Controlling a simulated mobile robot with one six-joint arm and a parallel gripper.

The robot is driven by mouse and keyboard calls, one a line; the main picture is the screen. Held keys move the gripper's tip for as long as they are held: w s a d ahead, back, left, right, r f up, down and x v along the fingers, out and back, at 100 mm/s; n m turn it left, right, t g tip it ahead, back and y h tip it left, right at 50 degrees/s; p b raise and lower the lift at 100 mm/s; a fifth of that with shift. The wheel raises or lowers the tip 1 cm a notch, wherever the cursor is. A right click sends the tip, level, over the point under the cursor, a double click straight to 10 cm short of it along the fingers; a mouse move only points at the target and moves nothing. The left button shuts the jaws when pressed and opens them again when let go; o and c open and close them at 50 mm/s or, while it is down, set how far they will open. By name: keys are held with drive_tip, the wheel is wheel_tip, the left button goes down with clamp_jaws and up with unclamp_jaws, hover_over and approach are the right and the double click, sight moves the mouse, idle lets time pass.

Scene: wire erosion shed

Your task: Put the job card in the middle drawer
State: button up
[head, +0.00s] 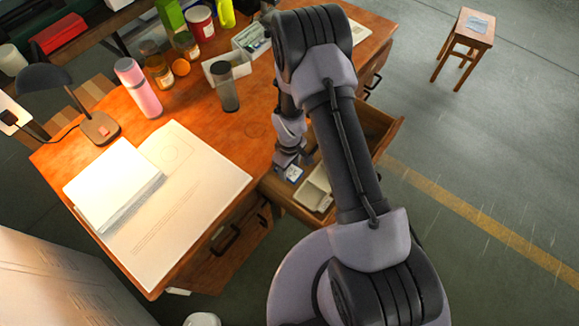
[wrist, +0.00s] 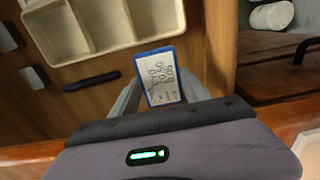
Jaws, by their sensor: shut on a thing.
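I cannot tell how high the card is above the drawer floor (wrist: 70,65).
A cream divided tray (wrist: 92,42) lies in the drawer, with small dark items beside it. Papers (head: 205,200), a lamp (head: 98,125), a pink bottle (head: 140,90) and jars crowd the desktop. A stool (head: 466,30) stands apart on open floor at upper right.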

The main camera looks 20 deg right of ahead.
drive_tip(key=shift+f, duration=0.35)
drive_tip(key=o, duration=1.4)
drive_tip(key=shift+r, duration=0.1)
wheel_tip(320, 180, up, 33)
drive_tip(key=s+m+t+p, duration=0.1)
drive_tip(key=m+t+p, duration=0.1)
drive_tip(key=m+p, duration=0.25)
drive_tip(key=s+a+r+m+t+y, duration=0.1)
drive_tip(key=s+a+r+m+t, duration=0.1)
drive_tip(key=s+r, duration=0.6)
drive_tip(key=s+a+r+m+t+y, duration=0.1)
drive_tip(key=s+a+r+m, duration=0.1)
drive_tip(key=s+r+m, duration=0.3)
drive_tip(key=s+r, duration=0.3)
drive_tip(key=s, duration=0.2)
drive_tip(key=shift+r+t+p, duration=0.35)
drive_tip(key=shift+t, duration=0.05)
